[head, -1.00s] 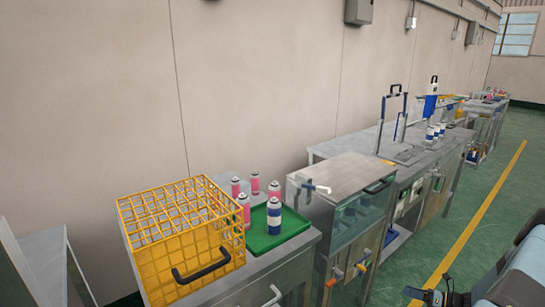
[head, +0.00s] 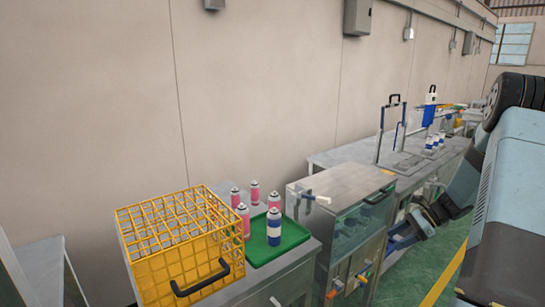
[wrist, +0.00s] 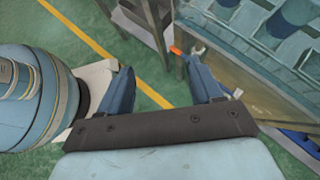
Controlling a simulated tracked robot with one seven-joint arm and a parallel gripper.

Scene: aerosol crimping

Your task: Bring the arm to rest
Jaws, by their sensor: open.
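My gripper (head: 408,226) is at the right of the head view, in front of the cabinets and over the aisle side. In the wrist view my gripper (wrist: 162,86) shows two blue fingers spread apart with nothing between them. It points down toward the green floor (wrist: 145,75), beside a metal bench frame. My arm fills the right edge of the head view and hides part of the aisle.
A yellow wire crate (head: 180,250), a green tray (head: 290,235) and several pink and blue cans stand on the left bench. A glass-fronted cabinet (head: 345,215) is in the middle. A long bench (head: 345,155) runs behind my gripper. Floor shows below.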

